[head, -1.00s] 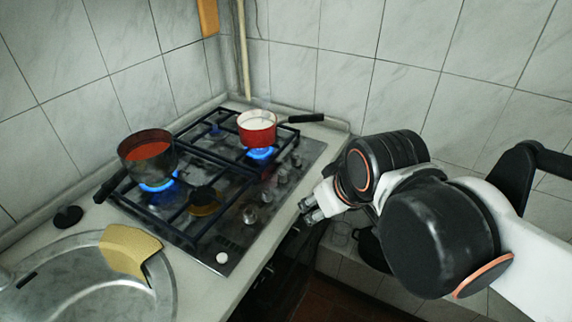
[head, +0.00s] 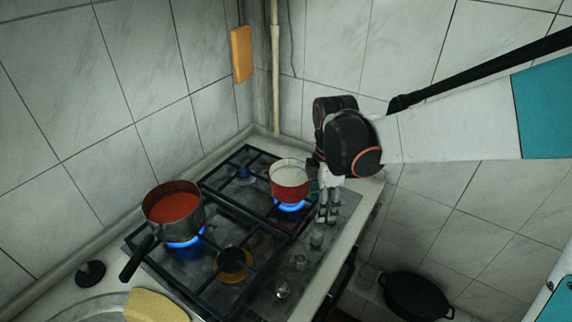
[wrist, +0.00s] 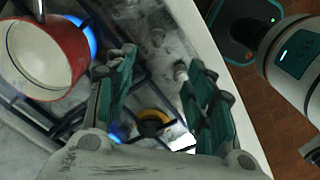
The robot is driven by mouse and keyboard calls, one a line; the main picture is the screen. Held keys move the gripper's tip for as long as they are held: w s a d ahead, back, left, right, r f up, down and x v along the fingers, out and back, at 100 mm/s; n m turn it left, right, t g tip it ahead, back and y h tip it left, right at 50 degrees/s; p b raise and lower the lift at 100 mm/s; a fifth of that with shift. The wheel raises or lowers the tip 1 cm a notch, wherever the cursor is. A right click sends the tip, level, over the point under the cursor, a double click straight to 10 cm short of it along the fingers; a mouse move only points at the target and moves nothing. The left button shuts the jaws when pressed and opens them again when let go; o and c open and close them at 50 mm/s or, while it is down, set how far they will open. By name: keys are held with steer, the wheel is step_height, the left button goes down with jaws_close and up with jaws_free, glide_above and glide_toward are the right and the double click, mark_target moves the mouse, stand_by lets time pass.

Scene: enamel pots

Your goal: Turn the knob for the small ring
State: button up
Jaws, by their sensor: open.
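The stove's row of knobs runs along its right side in the head view, with a silver knob (head: 316,241), a middle knob (head: 300,262) and a front knob (head: 281,289). My gripper (head: 328,214) points down, open and empty, over the far end of this row beside the red pot (head: 289,180). In the wrist view a silver knob (wrist: 181,70) shows close to the right finger; I cannot tell whether they touch. The front burner with a brass-coloured cap (head: 233,262) is unlit and also shows in the wrist view (wrist: 153,121). The knobs' labels are unreadable.
The red pot of white liquid sits over a blue flame (head: 291,206), close to my gripper. A dark pot of red liquid (head: 173,207) sits over another flame, handle toward the front. A yellow cloth (head: 153,306) lies on the sink edge. A tiled wall stands behind.

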mark_target(318, 234)
steer(key=shift+n, duration=0.3)
steer(key=f+b, duration=0.1)
steer(key=f, duration=0.3)
steer(key=f+b, duration=0.2)
steer(key=f, duration=0.3)
steer(key=f+b, duration=0.1)
steer(key=f, duration=0.4)
steer(key=shift+w+f, duration=0.15)
steer(key=shift+w, duration=0.25)
